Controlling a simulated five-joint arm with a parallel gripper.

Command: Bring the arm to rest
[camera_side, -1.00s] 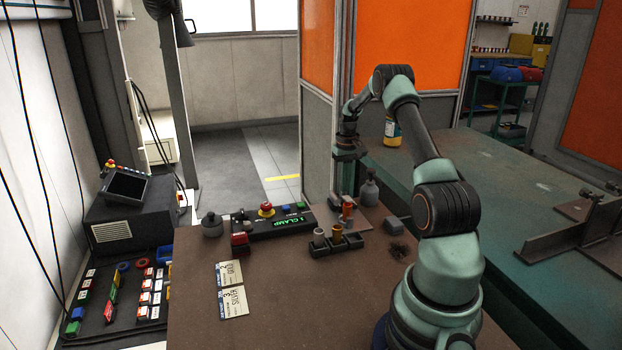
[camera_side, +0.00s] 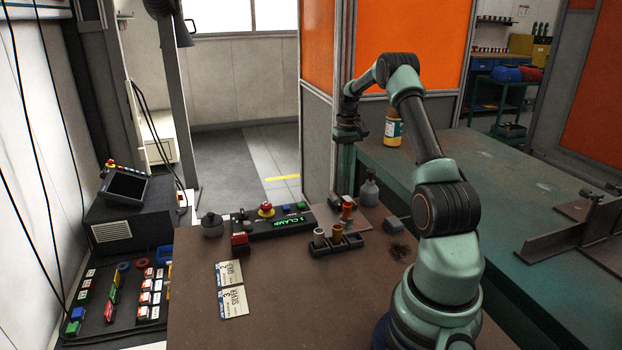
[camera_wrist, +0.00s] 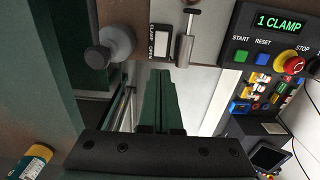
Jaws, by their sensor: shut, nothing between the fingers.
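My gripper (camera_side: 345,180) hangs down in the side view, raised above the bench in front of the orange-and-grey partition post. In the wrist view its two dark green fingers (camera_wrist: 160,100) lie side by side, shut with nothing between them. The arm is still reaching out from its base at the right of the brown bench (camera_side: 300,290), bent at elbow and wrist. No part of the arm visibly touches anything.
Two cards (camera_side: 233,300) lie at front left.

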